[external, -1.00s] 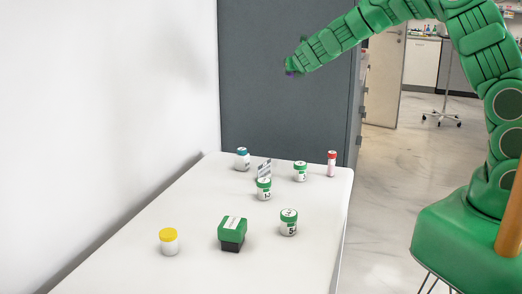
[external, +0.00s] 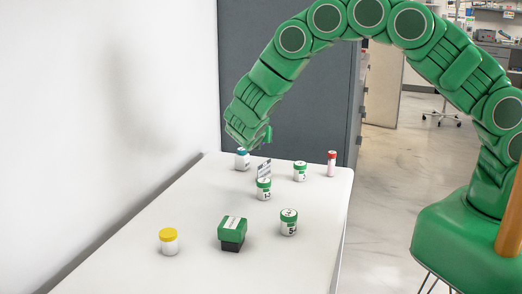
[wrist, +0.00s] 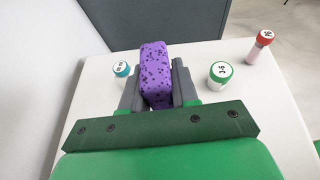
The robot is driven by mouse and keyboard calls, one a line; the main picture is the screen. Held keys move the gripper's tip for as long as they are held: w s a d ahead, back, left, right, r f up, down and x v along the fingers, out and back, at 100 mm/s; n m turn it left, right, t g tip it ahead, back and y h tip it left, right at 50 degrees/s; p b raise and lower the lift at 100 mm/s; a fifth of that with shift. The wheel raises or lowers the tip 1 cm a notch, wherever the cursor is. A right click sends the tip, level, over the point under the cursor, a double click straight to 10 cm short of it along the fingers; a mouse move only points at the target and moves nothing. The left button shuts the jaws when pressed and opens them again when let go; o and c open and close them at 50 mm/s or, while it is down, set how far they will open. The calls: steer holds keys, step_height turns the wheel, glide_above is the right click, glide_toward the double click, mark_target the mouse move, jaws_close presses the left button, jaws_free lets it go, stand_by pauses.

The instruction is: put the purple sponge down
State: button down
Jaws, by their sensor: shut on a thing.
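The purple sponge (wrist: 155,72) is a speckled block held between the two fingers of my gripper (wrist: 157,88) in the wrist view. My gripper is shut on it, and the sponge's far end sticks out beyond the fingertips. In the external view my gripper (external: 252,143) is above the back end of the white table (external: 200,215), near the teal-capped jar. The sponge cannot be made out there. In the wrist view the table lies below the sponge; I cannot tell the height of the gap.
The teal-capped jar (wrist: 121,69) stands left of the sponge, a green-capped jar (wrist: 220,74) right, and a red-capped tube (wrist: 260,46) farther right. A green box (external: 232,230), yellow-capped jar (external: 169,242) and green-lidded jar (external: 289,222) stand nearer the front. A wall borders the table's left.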

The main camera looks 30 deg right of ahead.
mark_target(228, 185)
steer(key=shift+m+g+h, duration=0.3)
steer(key=shift+m, duration=0.2)
steer(key=s+a, duration=0.1)
steer(key=s, duration=0.1)
steer(key=s+a+f, duration=0.1)
steer(key=s, duration=0.1)
steer(key=s+a+f, duration=0.1)
steer(key=s, duration=0.1)
steer(key=shift+f, duration=0.2)
steer(key=shift+a+f, duration=0.15)
steer(key=w+a+f, duration=0.1)
steer(key=w+f, duration=0.1)
steer(key=w, duration=0.1)
steer(key=w+a+f, duration=0.2)
steer(key=w, duration=0.1)
steer(key=w+a+f, duration=0.2)
steer(key=w, duration=0.1)
steer(key=shift+w+f, duration=0.2)
steer(key=shift+w+a+f, duration=0.3)
steer(key=shift+w+f, duration=0.25)
steer(key=shift+f, duration=0.15)
steer(key=shift+w+a+f, duration=0.25)
steer(key=shift+w+f, duration=0.3)
steer(key=shift+f, duration=0.15)
steer(key=shift+f, duration=0.1)
steer(key=shift+w+a+f, duration=0.1)
steer(key=shift+w+f, duration=0.05)
steer(key=shift+w, duration=0.05)
steer(key=shift+f, duration=1.55)
steer(key=shift+f, duration=0.1)
